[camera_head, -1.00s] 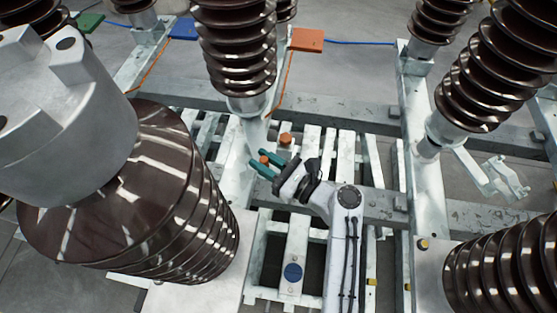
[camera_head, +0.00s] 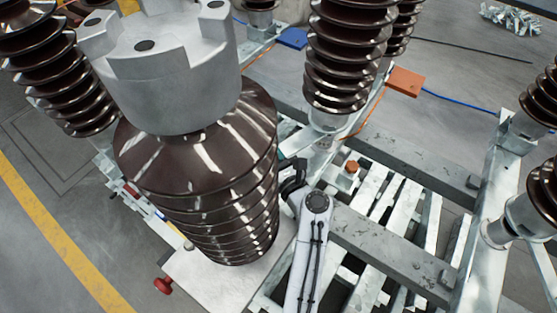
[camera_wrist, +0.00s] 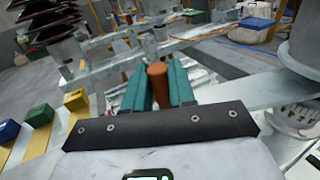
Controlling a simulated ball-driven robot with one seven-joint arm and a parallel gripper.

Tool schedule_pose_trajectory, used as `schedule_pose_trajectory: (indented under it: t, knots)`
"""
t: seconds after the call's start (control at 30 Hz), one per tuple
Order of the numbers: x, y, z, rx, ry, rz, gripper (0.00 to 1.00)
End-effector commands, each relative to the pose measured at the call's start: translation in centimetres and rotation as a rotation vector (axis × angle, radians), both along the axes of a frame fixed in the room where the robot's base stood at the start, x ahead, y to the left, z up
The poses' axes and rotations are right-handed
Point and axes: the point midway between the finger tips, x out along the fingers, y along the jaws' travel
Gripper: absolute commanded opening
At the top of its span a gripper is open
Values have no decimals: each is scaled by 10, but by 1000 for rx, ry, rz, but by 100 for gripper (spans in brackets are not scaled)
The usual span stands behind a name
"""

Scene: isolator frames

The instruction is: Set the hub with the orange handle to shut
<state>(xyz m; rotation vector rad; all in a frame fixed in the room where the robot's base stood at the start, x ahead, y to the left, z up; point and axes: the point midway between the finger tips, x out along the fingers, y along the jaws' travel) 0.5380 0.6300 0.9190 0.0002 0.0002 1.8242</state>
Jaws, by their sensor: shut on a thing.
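The orange handle (camera_wrist: 158,88) stands between the two teal fingers of my gripper (camera_wrist: 160,76) in the wrist view, with the fingers shut on its sides. The hub under the handle is hidden by the gripper there, so its setting cannot be read. In the head view my dark wrist (camera_head: 291,187) reaches behind the large brown insulator, which hides the fingers and the held handle almost wholly. A separate orange hexagonal cap (camera_head: 351,167) shows to the right of my wrist, on the frame.
The large brown insulator (camera_head: 200,165) with its grey metal top stands close left of my arm. Another insulator (camera_head: 345,55) rises behind. Grey beams (camera_head: 395,253) and slats lie right. A red knob (camera_head: 163,285) shows lower left. Coloured boxes (camera_wrist: 40,115) stand left in the wrist view.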

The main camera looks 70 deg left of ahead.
Motion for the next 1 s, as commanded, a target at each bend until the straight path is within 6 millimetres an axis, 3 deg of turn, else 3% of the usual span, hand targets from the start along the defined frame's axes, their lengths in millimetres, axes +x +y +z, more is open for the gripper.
schedule_pose_trajectory:
  t: [0.6, 0.63, 0.83, 1.0]
  knots:
    - [-4, 10, 0, 0, 0, 1, 0]
    - [-4, 10, 0, 0, 0, 1, 25]
    - [-4, 10, 0, 0, 0, 0, 44]
    - [-4, 10, 0, 0, 0, 0, 44]
